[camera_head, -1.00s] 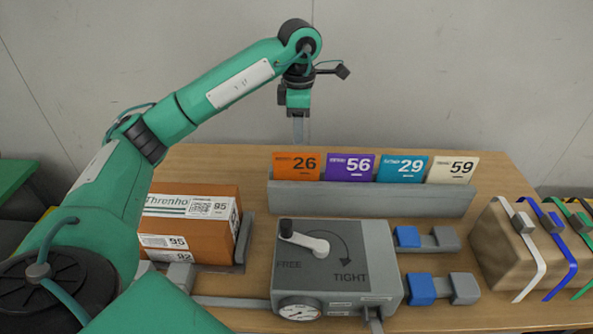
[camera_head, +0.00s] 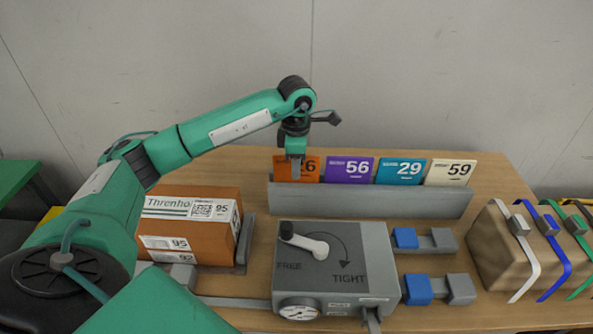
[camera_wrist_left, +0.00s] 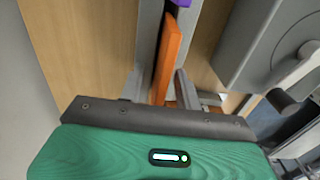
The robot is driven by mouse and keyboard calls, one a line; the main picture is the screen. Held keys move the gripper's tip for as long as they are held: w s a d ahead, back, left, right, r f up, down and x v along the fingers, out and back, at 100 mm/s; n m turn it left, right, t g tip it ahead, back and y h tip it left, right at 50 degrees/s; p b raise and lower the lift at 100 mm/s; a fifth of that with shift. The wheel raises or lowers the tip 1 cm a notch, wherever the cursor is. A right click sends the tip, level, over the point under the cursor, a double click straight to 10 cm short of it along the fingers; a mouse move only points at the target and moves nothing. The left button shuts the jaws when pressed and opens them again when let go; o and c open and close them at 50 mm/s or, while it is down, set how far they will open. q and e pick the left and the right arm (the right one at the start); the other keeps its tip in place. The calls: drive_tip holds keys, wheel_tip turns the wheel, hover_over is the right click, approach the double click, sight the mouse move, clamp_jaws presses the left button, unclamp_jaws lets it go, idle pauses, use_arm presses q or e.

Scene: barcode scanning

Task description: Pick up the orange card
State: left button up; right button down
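The orange card (camera_head: 311,174) stands upright at the left end of the grey card holder (camera_head: 370,200), partly hidden by my left gripper. In the head view my left gripper (camera_head: 296,170) points down over the card's left part. In the left wrist view the orange card (camera_wrist_left: 168,55) shows edge-on, between the two grey fingers of the left gripper (camera_wrist_left: 160,85). The fingers stand apart, one on each side of the card, so the gripper looks open. Whether either finger touches the card is not clear. My right gripper is not in view.
Purple (camera_head: 350,169), blue (camera_head: 400,171) and cream (camera_head: 450,172) cards stand to the right in the same holder. A grey tightening device (camera_head: 340,265) sits in front, an orange-brown box (camera_head: 185,225) at left, and a strapped brown block (camera_head: 490,250) at right.

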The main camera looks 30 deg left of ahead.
use_arm(q)
clamp_jaws()
drive_tip(key=shift+r, duration=0.1)
